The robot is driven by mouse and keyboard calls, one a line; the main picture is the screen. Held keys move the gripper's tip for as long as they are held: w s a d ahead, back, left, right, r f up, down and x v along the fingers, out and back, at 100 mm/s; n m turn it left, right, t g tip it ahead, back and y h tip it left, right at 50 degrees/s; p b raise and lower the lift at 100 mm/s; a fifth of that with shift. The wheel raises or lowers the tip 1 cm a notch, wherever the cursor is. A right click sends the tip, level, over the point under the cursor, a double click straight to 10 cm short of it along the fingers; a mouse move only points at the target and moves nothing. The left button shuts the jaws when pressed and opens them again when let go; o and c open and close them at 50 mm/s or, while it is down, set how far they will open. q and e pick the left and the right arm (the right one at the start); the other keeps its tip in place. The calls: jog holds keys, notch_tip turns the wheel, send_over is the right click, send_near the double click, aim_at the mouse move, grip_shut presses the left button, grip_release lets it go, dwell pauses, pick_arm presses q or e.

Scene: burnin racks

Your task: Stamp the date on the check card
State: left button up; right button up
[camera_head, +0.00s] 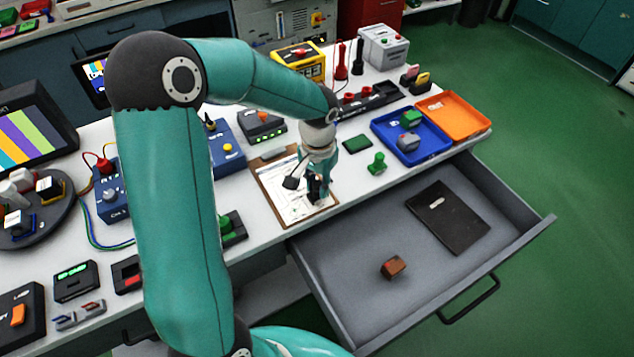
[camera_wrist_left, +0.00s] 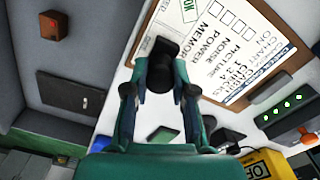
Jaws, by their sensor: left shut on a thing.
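The check card (camera_head: 280,196) is a white printed sheet on a brown clipboard (camera_head: 265,161) on the bench. Its checklist (camera_wrist_left: 232,40) shows in the left wrist view, with a green "OK" mark near the top edge. My left gripper (camera_head: 316,182) points down over the card's right part. It is shut on a black stamp (camera_wrist_left: 163,52), which hides part of the card's edge. I cannot tell whether the stamp touches the card. A green stamp (camera_head: 377,163) stands on the bench to the right, near a flat green pad (camera_head: 357,144). My right gripper is not in view.
An open drawer (camera_head: 340,290) juts out below the bench front, holding a black folder (camera_head: 448,217) and a brown block (camera_head: 393,267). A blue tray (camera_head: 425,154) and an orange tray (camera_head: 460,118) lie at the right. Devices crowd the bench behind and left of the clipboard.

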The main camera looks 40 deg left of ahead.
pick_arm(q)
jog(key=shift+f+b, duration=0.55)
dwell(1.7)
jog(key=shift+r+p, duration=2.55)
jog(key=shift+r, duration=1)
